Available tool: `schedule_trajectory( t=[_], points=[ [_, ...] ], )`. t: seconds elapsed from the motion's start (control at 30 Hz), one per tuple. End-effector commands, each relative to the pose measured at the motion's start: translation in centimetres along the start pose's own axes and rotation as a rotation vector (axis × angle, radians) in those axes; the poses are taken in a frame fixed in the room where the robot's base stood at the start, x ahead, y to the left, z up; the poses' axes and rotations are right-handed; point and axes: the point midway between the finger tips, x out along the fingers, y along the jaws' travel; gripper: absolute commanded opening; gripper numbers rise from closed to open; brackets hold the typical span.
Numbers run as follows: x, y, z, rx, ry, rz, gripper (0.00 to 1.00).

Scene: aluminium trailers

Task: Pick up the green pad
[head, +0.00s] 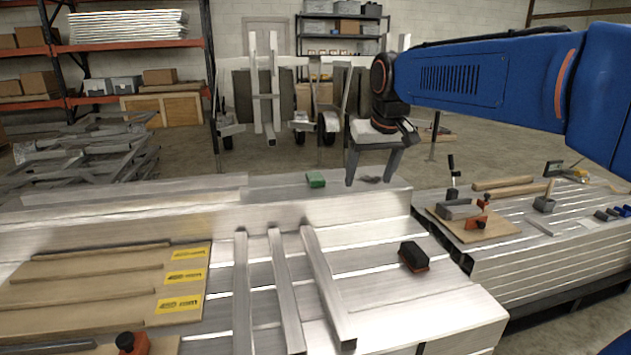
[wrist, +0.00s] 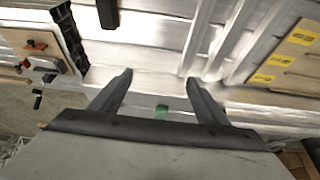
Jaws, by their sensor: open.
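The green pad (head: 316,179) is a small block lying on the flat aluminium surface along the back of the bench in the head view. In the wrist view the green pad (wrist: 162,111) shows small, between the bases of my two fingers and close to the gripper body. My gripper (head: 372,180) is open and empty, with its fingers pointing down. In the head view it hangs to the right of the pad, apart from it. In the wrist view my gripper (wrist: 158,76) has its fingers spread wide over the aluminium surface.
Three aluminium bars (head: 285,290) lie on the front bench. A black and red block (head: 413,256) lies to their right. Wooden boards with yellow labels (head: 185,277) are at left. A second bench with a clamp board (head: 470,222) stands at right. The surface around the pad is mostly clear.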

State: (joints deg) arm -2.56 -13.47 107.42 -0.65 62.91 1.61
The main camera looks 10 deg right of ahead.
Motion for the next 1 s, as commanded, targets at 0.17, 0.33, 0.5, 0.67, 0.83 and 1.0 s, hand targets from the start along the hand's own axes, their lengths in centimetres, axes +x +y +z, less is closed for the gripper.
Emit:
schedule_trajectory(
  t=[0.17,0.33,0.5,0.67,0.83,1.0],
  points=[
    [1.0,-0.6,-6.7,-0.003,-0.004,-0.001,0.69],
    [2.3,-1.2,-12.6,-0.005,-0.007,-0.002,0.69],
    [4.2,-2.0,-18.1,-0.008,-0.009,-0.003,0.69],
    [6.4,-2.8,-22.9,-0.011,-0.010,-0.004,0.69],
    [8.9,-3.6,-27.2,-0.012,-0.011,-0.005,0.69],
    [10.6,-4.1,-29.7,-0.013,-0.012,-0.005,0.69]
  ],
)
